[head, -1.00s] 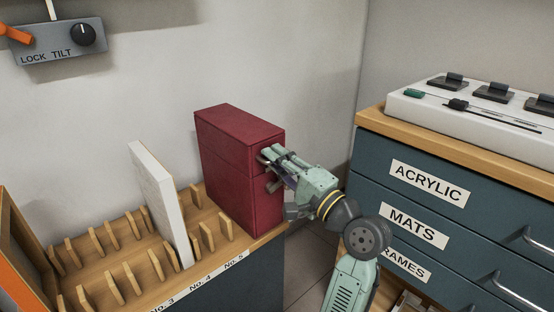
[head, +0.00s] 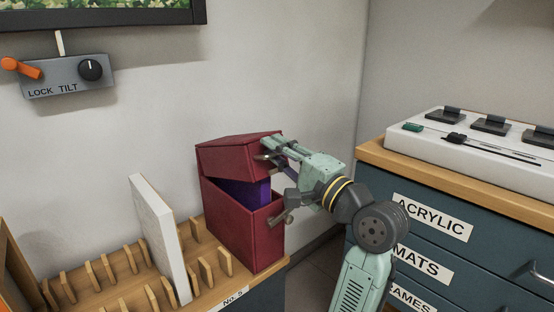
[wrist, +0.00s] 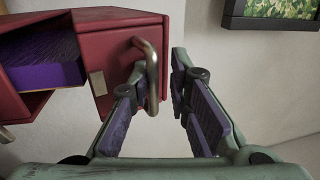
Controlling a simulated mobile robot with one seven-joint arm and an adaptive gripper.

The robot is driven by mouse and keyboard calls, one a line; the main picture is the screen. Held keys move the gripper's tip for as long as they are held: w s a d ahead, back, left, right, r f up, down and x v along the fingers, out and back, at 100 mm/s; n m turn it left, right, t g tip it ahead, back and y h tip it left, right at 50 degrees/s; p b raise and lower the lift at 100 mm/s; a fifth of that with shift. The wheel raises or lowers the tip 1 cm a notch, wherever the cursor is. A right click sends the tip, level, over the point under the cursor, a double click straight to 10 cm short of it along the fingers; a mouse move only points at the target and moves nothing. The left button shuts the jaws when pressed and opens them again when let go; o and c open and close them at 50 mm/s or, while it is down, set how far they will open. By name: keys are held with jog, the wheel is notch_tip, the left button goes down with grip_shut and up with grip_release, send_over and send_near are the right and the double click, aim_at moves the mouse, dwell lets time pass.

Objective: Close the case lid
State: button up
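The red case (head: 240,225) stands upright on the wooden rack, and its lid (head: 225,155) is tilted up, hinged at the left. A purple interior shows in the gap, and also in the wrist view (wrist: 42,60). My gripper (head: 268,150) is at the lid's right end. In the wrist view my gripper (wrist: 160,85) has its fingers apart, with a metal handle (wrist: 151,75) on the lid (wrist: 120,50) beside the left finger. The left finger overlaps the handle; I cannot tell whether they touch. A small metal bar (head: 283,218) sticks out from the case's lower body.
A white panel (head: 155,230) stands in the slotted rack (head: 215,292), left of the case. A grey lock and tilt box (head: 66,75) is on the wall beneath a framed picture (head: 130,17). A blue drawer cabinet (head: 480,225) with a white console (head: 480,135) stands at the right.

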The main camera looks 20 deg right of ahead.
jog(key=s+d+r+p, duration=0.1)
jog(key=s+d+p, duration=0.3)
jog(key=s, duration=0.7)
jog(key=shift+s+r, duration=0.3)
jog(key=shift+r, duration=0.1)
dwell(0.7)
jog(key=shift+d, duration=0.1)
jog(key=shift+r+p, duration=0.1)
jog(key=shift+p, duration=0.4)
jog(key=shift+w, duration=0.15)
